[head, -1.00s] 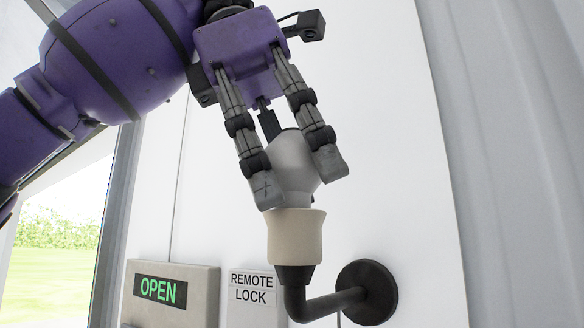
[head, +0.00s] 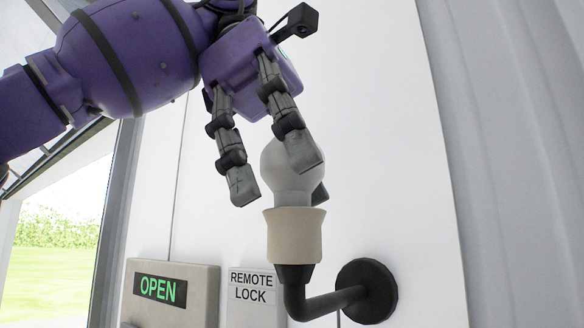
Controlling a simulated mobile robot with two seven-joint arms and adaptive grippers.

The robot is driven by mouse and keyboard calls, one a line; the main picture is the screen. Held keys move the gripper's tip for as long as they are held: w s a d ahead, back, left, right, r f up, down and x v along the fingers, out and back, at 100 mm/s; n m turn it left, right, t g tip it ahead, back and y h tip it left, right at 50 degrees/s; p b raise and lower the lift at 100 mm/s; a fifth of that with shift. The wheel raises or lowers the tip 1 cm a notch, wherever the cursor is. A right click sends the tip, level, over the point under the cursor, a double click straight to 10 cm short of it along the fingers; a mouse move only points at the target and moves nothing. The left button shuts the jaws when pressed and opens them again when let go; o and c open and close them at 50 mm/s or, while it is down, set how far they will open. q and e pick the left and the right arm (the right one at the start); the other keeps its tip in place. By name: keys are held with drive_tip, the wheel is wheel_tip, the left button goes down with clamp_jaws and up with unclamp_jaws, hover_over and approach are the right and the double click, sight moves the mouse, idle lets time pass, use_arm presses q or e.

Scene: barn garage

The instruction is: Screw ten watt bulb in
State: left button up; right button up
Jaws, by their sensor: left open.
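In the head view a white bulb (head: 287,180) stands upright in a cream socket (head: 294,235), with its round top up. The socket sits on a black bent pipe fixed to the white wall. My left gripper (head: 274,180) is open above and around the upper part of the bulb. One finger is left of the bulb with a gap; another passes in front of it on the right, and a fingertip shows behind its right side. Whether any finger touches the glass is unclear. The bulb's base is hidden inside the socket. My right gripper is not in view.
A panel with a green OPEN display (head: 160,289) and a REMOTE LOCK sign (head: 252,296) are on the wall at lower left. The round black wall mount (head: 367,291) is right of the socket. A bright window or doorway is at far left. The wall at right is clear.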

use_arm(q)
drive_tip(key=n+t, duration=0.1)
drive_tip(key=n, duration=0.2)
drive_tip(key=shift+n+t, duration=0.3)
drive_tip(key=shift+n, duration=0.1)
drive_tip(key=n+t, duration=0.1)
drive_tip(key=n, duration=0.3)
drive_tip(key=shift+s+t, duration=0.1)
drive_tip(key=shift+t, duration=0.3)
drive_tip(key=n+t, duration=0.1)
drive_tip(key=n, duration=0.3)
drive_tip(key=shift+n+y, duration=0.3)
drive_tip(key=shift+n, duration=0.1)
drive_tip(key=n+t+y, duration=0.1)
drive_tip(key=n, duration=0.4)
drive_tip(key=shift+d+n+t+y, duration=0.1)
drive_tip(key=shift+n+t+y, duration=0.2)
drive_tip(key=shift+t+y, duration=0.1)
drive_tip(key=c, duration=0.9)
drive_tip(key=shift+o, duration=0.2)
